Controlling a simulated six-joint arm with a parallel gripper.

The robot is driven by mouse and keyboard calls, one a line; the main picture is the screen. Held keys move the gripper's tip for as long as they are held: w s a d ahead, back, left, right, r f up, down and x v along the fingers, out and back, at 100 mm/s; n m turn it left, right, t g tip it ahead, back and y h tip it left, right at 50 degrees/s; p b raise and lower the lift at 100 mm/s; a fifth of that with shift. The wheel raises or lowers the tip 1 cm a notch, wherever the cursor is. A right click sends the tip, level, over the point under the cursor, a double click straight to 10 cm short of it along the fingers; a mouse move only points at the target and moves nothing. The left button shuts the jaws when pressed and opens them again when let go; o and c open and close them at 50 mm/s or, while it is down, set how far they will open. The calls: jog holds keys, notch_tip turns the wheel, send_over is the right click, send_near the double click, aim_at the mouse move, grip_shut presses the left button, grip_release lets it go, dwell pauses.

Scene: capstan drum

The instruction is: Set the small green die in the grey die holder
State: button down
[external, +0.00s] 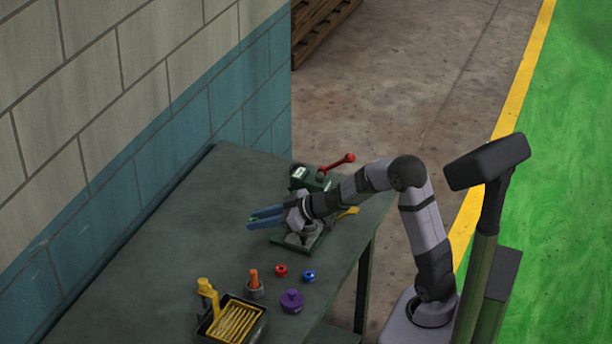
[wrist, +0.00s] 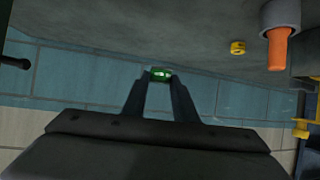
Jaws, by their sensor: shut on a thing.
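My gripper (external: 258,217) reaches left over the dark table, its fingers roughly level and pointing towards the wall. In the wrist view my gripper (wrist: 159,80) is shut on the small green die (wrist: 161,74), which sits between the fingertips. The die is too small to make out in the external view. A green press-like machine (external: 312,178) with a red-knobbed lever stands behind my wrist, on a green base (external: 290,240). I cannot clearly pick out the grey die holder; my wrist covers part of the machine.
A grey cup with an orange handle (external: 254,281) stands near a yellow-ribbed black tray (external: 237,320). Red (external: 280,270), blue (external: 308,276) and purple (external: 292,300) pieces lie nearby. A yellow piece (wrist: 237,47) shows in the wrist view. The table's left part is clear up to the wall.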

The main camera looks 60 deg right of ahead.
jog(key=s+d+r+p, duration=0.2)
jog(key=s+d+r, duration=0.1)
jog(key=d, duration=0.5)
notch_tip(320, 180, up, 2)
jog(key=p, duration=0.2)
send_over(313, 223)
jog(key=shift+w+d+f+b, duration=0.1)
jog(key=shift+f+b, duration=0.1)
jog(key=shift+f, duration=2.3)
jog(key=shift+w+f+b, duration=0.1)
jog(key=shift+f+b, duration=0.1)
jog(key=shift+f, duration=2.3)
jog(key=shift+s, duration=0.1)
jog(key=shift+f, duration=0.6)
jog(key=c, duration=1.4)
grip_release()
jog(key=shift+s+f, duration=0.1)
jog(key=shift+f, duration=0.05)
jog(key=shift+c, duration=0.2)
